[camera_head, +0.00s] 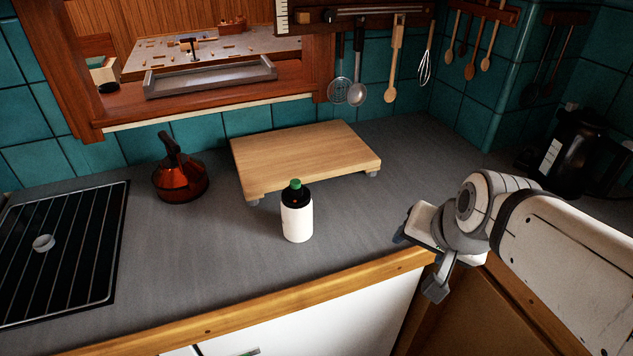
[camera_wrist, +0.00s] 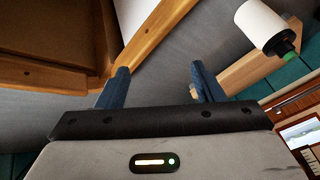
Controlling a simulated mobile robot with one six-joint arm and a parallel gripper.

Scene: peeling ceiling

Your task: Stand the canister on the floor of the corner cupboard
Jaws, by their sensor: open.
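The canister (camera_head: 297,220), a bottle with a white body, dark shoulder and green cap, stands upright on the grey counter in front of the wooden board. It also shows at the upper right of the wrist view (camera_wrist: 262,24). My gripper (camera_wrist: 160,68) is open and empty, its two blue fingers apart over the counter. In the head view it is right of the canister, near the counter's front edge, and apart from it. A brown wooden front (camera_head: 475,315) below the counter at the lower right may be the corner cupboard; my arm partly hides it, and its inside is not clear.
A wooden board on feet (camera_head: 305,158) lies behind the canister. A red kettle (camera_head: 180,180) stands to the left, beside a black grill hob (camera_head: 60,250). A dark electric kettle (camera_head: 580,150) is at the right. Utensils hang on the tiled wall. Counter between canister and gripper is clear.

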